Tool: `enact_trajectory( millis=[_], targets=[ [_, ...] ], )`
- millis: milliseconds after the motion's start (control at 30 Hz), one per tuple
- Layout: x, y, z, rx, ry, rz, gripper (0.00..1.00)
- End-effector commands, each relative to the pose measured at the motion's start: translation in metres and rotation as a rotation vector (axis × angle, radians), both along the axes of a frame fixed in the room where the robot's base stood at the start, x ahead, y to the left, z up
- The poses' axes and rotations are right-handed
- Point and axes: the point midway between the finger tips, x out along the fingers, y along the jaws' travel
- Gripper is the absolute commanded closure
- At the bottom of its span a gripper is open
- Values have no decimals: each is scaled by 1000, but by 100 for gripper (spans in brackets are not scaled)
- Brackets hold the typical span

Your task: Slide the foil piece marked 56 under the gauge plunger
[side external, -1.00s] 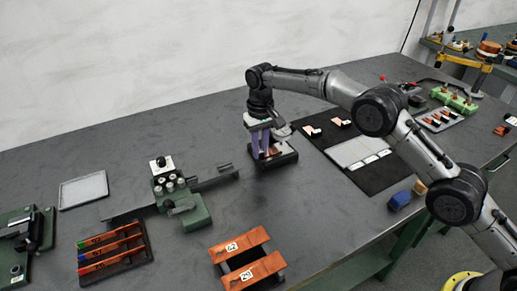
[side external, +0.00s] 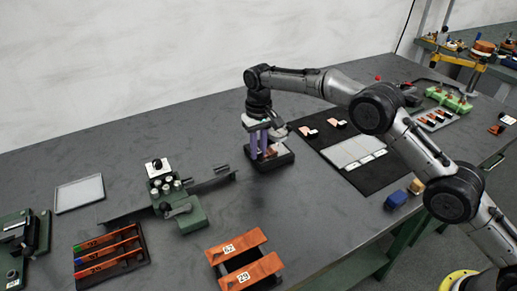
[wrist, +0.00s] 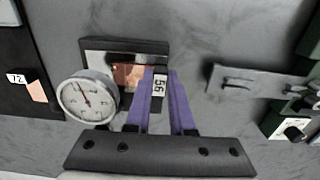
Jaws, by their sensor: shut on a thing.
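The foil piece marked 56 shows in the wrist view as a copper sheet (wrist: 128,75) with a black-and-white 56 tag (wrist: 159,86). My gripper (wrist: 162,76) has its purple fingers shut on the tagged end. The copper part lies over the dark base of the gauge (wrist: 96,44). The round white gauge dial (wrist: 88,99) is just left of my fingers and hides the plunger, so I cannot tell whether the foil is under it. In the side view my gripper (side external: 260,157) is low over the gauge base (side external: 284,160), and the foil is mostly hidden.
A black mat (side external: 372,182) with a pale panel and foil pieces lies right of the gauge. A green machine (side external: 186,216) with a long dark bar stands to the left. A foil rack (side external: 111,254) and a stand with pieces 62 and 29 (side external: 244,262) are in front.

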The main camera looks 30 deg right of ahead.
Motion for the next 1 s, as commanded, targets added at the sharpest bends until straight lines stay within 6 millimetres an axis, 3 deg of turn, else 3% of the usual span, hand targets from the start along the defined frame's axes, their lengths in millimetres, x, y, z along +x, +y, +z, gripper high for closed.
enact_trajectory(
  millis=[1000],
  targets=[
    [0, -11, 0, 0, 0, -1, 100]
  ],
)
